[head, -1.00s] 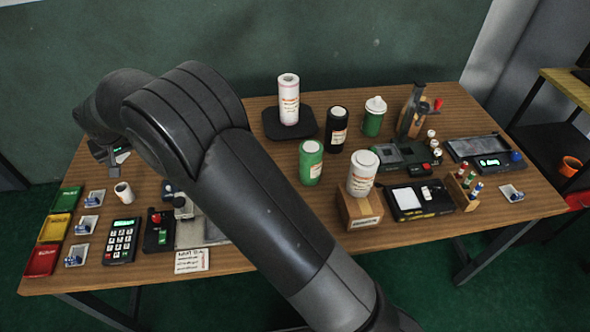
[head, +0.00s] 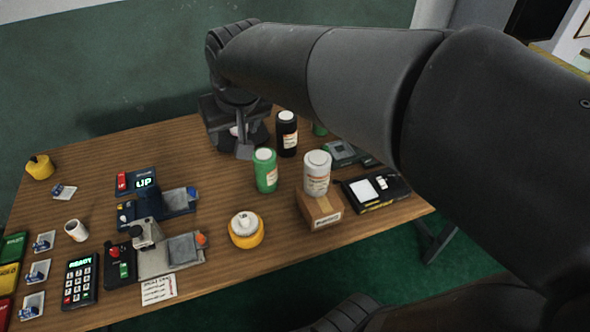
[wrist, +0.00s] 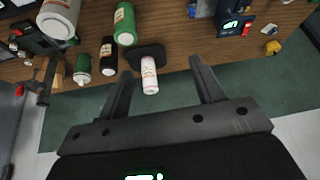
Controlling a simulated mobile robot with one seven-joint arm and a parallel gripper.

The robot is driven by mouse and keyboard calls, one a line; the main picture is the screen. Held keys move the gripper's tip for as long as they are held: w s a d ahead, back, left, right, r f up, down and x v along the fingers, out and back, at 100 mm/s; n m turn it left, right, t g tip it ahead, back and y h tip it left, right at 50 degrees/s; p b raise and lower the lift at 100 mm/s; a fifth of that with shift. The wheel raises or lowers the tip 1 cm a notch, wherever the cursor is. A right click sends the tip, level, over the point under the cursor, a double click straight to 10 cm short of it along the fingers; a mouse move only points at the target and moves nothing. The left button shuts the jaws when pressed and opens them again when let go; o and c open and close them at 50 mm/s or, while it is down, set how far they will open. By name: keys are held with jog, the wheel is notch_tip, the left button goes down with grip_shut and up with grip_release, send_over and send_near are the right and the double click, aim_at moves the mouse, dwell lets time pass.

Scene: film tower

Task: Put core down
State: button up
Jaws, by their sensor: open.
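No thing in view is plainly marked as the core. A tall white cylinder with a printed label shows in the wrist view (wrist: 149,78) by a black pad (wrist: 147,56). It appears between the spread fingers of my gripper (wrist: 161,65), nearer the left one, with no contact visible. My gripper is open and holds nothing that I can see. In the head view my gripper (head: 236,142) hangs over the back of the table and hides most of that cylinder. A small white hollow cylinder (head: 76,230) stands at the table's left.
A green bottle (head: 265,172) and a black bottle (head: 287,136) stand close to my gripper. A white bottle (head: 317,172) stands on a wooden block (head: 319,209). A yellow round piece with a white top (head: 246,231) sits at the front. Bare wood lies left of centre.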

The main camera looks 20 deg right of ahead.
jog(key=s+d+f, duration=0.1)
jog(key=s+d, duration=0.3)
jog(key=s, duration=0.3)
jog(key=s+d+f+m+h, duration=0.1)
jog(key=s+d+f, duration=0.1)
jog(key=s+d, duration=0.2)
jog(key=s, duration=0.2)
jog(key=shift+s+f, duration=0.25)
jog(key=shift+s, duration=0.1)
dwell(0.4)
